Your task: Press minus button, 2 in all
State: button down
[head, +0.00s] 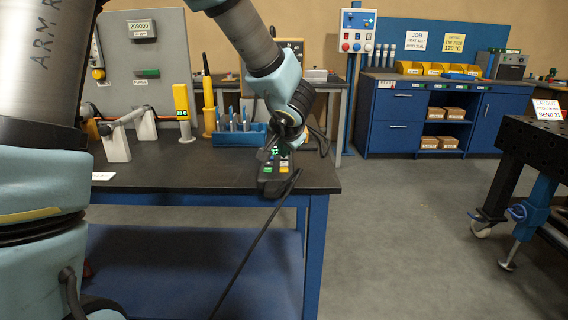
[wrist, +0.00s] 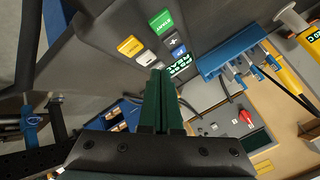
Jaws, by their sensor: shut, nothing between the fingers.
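A dark hand-held control box (head: 266,187) lies on the black workbench near its right front corner. In the wrist view it shows a green button (wrist: 161,21), a yellow button (wrist: 130,46), a plus button (wrist: 171,40) and a lit green display (wrist: 181,66). A pale grey button (wrist: 147,58) beside the plus is likely the minus; its sign is not readable. My gripper (wrist: 160,72) is shut and empty, with its dark green fingertips close to this button. They partly cover the area beside the display. I cannot tell whether they touch the box.
A blue rack (wrist: 228,55) with tools stands behind the box; it also shows in the head view (head: 238,139). A black cable (head: 258,240) hangs over the bench's front edge. A yellow tool (head: 182,108) stands to the left.

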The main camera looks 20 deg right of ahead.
jog(key=shift+r+p, duration=1.35)
jog(key=shift+r, duration=1.15)
